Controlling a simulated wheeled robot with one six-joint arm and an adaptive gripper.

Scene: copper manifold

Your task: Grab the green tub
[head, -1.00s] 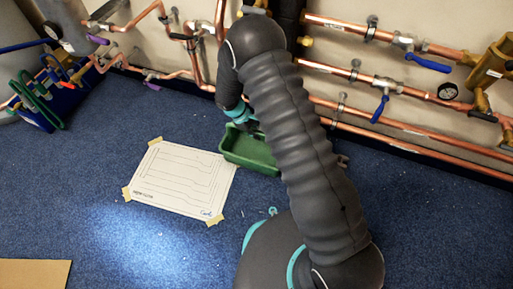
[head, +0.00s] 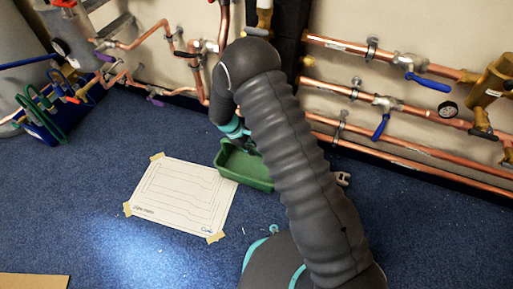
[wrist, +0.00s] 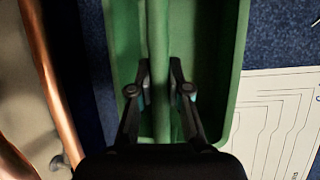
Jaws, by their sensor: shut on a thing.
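The green tub (head: 246,168) is at the middle of the head view, beside the upper right corner of the paper sheet, partly behind my arm. It fills the upper middle of the wrist view (wrist: 236,60), where a green bar runs lengthwise along its middle. My gripper (wrist: 160,76) is shut on this bar, with one finger on each side of it. In the head view my arm hides most of the gripper. I cannot tell whether the tub rests on the floor or hangs just above it.
A taped paper sheet (head: 182,200) lies on the blue carpet left of the tub. Copper pipes (head: 400,150) with blue-handled valves run along the wall behind. A blue crate of tools (head: 52,122) stands at the far left. The carpet in front is mostly clear.

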